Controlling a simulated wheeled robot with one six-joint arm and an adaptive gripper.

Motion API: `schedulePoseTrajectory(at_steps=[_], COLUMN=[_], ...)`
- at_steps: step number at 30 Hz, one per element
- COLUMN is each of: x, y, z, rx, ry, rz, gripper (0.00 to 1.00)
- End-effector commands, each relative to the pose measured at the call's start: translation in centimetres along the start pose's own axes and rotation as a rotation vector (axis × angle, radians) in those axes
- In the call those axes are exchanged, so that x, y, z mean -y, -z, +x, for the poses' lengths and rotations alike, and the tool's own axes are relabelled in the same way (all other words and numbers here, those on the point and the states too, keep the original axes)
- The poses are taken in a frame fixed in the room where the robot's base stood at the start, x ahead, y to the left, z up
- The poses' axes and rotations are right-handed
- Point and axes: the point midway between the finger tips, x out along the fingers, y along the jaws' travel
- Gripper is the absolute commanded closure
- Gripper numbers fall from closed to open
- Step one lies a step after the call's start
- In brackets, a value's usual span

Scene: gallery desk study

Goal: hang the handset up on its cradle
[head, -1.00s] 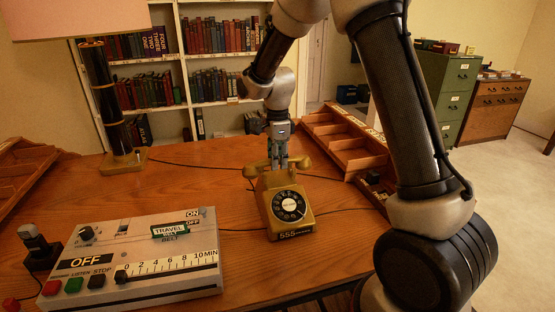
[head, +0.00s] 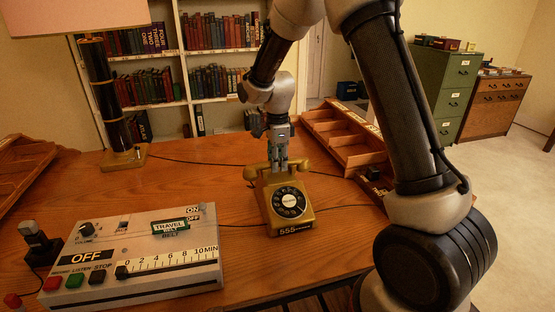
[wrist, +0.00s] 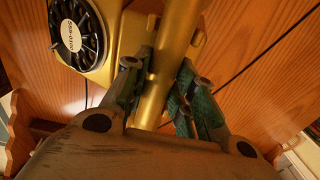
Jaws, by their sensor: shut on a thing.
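The gold handset (head: 252,174) lies crosswise at the top of the gold rotary telephone (head: 270,222), behind its black dial. My gripper (head: 279,169) is above the telephone with its fingers down, shut on the middle of the handset. In the wrist view the handset bar (wrist: 176,45) runs between my fingers (wrist: 160,105), close beside the telephone body (wrist: 128,40) and dial (wrist: 78,35). The cradle is mostly hidden by the handset and fingers, so I cannot tell whether the handset rests on it or hovers just above.
A grey control box (head: 140,262) with buttons stands front left on the wooden desk (head: 200,175). A lamp (head: 113,105) stands at back left. A wooden sorter tray (head: 345,145) lies right of the telephone. A thin cord crosses the desk. Bare desk lies left of the telephone.

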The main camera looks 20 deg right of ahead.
Motion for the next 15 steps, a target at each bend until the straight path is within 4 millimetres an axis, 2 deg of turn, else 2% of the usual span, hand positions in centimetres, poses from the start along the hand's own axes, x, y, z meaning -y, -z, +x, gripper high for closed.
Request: schedulePoseTrajectory(at_steps=[12, 13, 15], x=[0.00, 0.00, 0.00], y=[0.00, 0.00, 0.00], z=[0.50, 0.50, 0.49], rx=[0.000, 0.000, 0.000], ry=[0.000, 0.000, 0.000], rz=[0.000, 0.000, 0.000], gripper=[1.00, 0.72, 0.59])
